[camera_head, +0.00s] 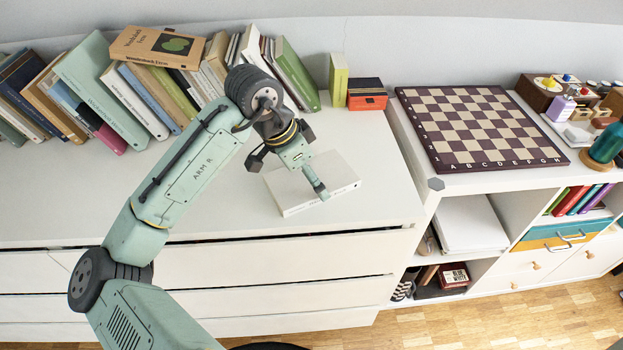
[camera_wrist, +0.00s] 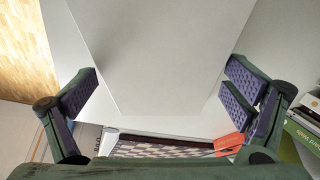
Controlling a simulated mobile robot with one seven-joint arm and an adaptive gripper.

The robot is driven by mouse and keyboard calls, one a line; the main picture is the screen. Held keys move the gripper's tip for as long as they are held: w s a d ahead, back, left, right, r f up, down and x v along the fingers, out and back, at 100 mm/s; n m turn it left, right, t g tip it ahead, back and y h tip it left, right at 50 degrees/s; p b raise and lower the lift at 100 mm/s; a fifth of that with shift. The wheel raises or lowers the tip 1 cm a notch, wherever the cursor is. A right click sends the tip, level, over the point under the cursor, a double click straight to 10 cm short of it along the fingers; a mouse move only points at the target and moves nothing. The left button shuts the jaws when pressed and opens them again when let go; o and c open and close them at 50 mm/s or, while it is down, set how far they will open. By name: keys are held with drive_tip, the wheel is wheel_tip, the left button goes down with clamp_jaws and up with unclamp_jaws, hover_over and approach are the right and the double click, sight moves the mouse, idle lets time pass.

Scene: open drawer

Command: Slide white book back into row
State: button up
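A thick white book (camera_head: 338,178) lies flat near the front of the white cabinet top, apart from the row of books (camera_head: 150,85) along the back wall. My gripper (camera_head: 290,168) is over the book's left part, pointing down, with its fingers spread. In the wrist view the white book (camera_wrist: 155,55) fills the middle, between the spread fingers of my gripper (camera_wrist: 160,92). I see no clear contact between the fingers and the book. My arm hides part of the row.
A tan book (camera_head: 155,47) lies across the leaning row. A light green book (camera_head: 338,80) and an orange-and-black box (camera_head: 367,94) stand right of the row. A chessboard (camera_head: 475,128) lies on the lower unit at right. The cabinet top (camera_head: 60,195) is clear at front left.

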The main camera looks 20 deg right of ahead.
drive_tip(key=c, duration=1)
drive_tip(key=shift+r, duration=0.1)
